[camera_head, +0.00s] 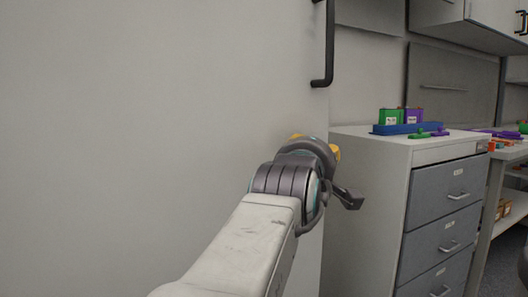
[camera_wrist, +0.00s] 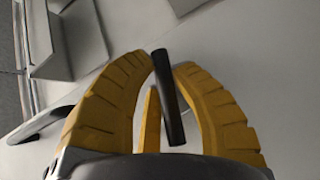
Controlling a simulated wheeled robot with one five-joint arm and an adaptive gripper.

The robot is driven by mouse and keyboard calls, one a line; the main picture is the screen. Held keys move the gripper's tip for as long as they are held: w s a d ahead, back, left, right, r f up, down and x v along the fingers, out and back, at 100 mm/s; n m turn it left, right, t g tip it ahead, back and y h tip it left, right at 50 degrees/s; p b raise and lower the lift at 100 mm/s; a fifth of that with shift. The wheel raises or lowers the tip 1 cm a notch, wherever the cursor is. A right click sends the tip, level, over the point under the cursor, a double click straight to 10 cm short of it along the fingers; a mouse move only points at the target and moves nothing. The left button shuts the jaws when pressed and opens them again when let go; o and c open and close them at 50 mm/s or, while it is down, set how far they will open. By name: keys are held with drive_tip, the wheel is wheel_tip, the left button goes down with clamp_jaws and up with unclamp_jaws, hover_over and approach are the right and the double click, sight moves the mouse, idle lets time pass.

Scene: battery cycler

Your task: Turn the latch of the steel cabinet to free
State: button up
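The large light grey panel (camera_head: 150,120) filling the left of the head view appears to be the cabinet's face. A dark bar (camera_wrist: 170,100), which looks like the latch lever, stands between my gripper's yellow fingers (camera_wrist: 163,68) in the wrist view. It leans slightly from vertical. The fingertips lie close on both sides of it, and I cannot tell whether they touch it. A narrow yellow strip (camera_wrist: 150,122) shows just left of the bar. In the head view my gripper (camera_head: 318,146) is in front of the panel's right part, mostly hidden by my wrist, and the latch is hidden.
A long black handle (camera_head: 326,45) is mounted on the panel above my gripper. Right of it stands a drawer unit (camera_head: 372,150) with grey drawers, carrying a blue tray (camera_head: 396,129) with green and purple boxes. A workbench (camera_head: 508,152) lies farther right.

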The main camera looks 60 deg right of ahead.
drive_tip(key=shift+r, duration=0.1)
clamp_jaws()
drive_tip(key=shift+r, duration=0.1)
drive_tip(key=shift+r+p, duration=0.1)
drive_tip(key=shift+p, duration=0.55)
drive_tip(key=shift+m+y+p, duration=0.4)
drive_tip(key=shift+m+p, duration=0.1)
drive_tip(key=shift+p, duration=0.05)
drive_tip(key=shift+f, duration=0.2)
drive_tip(key=o, duration=0.5)
unclamp_jaws()
drive_tip(key=shift+f, duration=0.1)
drive_tip(key=shift+a, duration=0.1)
drive_tip(key=a, duration=0.4)
drive_tip(key=s+a, duration=0.1)
drive_tip(key=a, duration=0.2)
drive_tip(key=a+r, duration=0.1)
drive_tip(key=a, duration=0.3)
drive_tip(key=shift+s+a, duration=0.35)
drive_tip(key=shift+s, duration=0.05)
